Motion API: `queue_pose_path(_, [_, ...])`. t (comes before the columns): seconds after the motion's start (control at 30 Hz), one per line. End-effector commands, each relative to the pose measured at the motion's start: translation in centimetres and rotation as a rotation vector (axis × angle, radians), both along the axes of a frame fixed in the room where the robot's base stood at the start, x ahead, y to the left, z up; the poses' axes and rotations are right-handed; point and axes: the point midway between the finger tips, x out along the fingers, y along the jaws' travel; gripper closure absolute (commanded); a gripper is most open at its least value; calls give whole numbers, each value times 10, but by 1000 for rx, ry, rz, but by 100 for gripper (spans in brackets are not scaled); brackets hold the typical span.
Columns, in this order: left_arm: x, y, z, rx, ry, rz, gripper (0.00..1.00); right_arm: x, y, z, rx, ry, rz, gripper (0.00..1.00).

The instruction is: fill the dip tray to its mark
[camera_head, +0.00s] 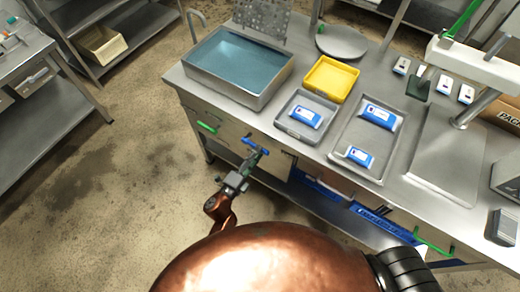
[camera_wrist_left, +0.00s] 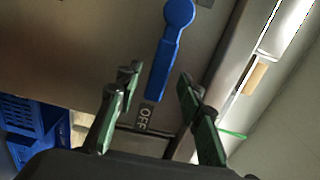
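The dip tray (camera_head: 222,92) is a deep grey metal basin at the back left of the counter, with blue-grey liquid in it below the rim. I cannot make out its mark. A curved metal spout (camera_head: 196,20) stands at its back left corner. A blue lever (camera_head: 256,146) is on the counter's front panel below the tray. In the left wrist view the blue lever (camera_wrist_left: 166,55) points down towards an "OFF" label (camera_wrist_left: 146,118). My left gripper (camera_head: 251,160) is in front of the panel, its fingers (camera_wrist_left: 157,76) apart on either side of the lever's lower part. My right gripper is out of view.
A yellow tray (camera_head: 331,80) and grey trays with blue-and-white packs (camera_head: 307,115) stand right of the basin. A perforated plate (camera_head: 262,18) rises behind it. Green handles (camera_head: 206,127) and blue crates (camera_head: 380,220) are along the counter front. Floor to the left is clear.

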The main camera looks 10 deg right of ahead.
Motion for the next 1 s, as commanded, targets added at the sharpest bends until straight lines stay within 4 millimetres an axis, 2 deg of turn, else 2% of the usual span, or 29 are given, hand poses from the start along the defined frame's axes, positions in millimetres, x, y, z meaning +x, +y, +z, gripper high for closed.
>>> queue_pose_path(0.03, [-8,10,-2,4,1,1,65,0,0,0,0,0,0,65])
queue_pose_path(0.2, [-32,37,-2,2,2,2,65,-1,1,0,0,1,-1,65])
queue_pose_path(0.4, [-52,57,-1,0,1,1,65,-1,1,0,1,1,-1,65])
queue_pose_path(0.6, [-59,64,0,-1,1,0,65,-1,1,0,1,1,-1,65])
queue_pose_path(1.0, [-59,65,0,0,0,1,65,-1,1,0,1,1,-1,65])
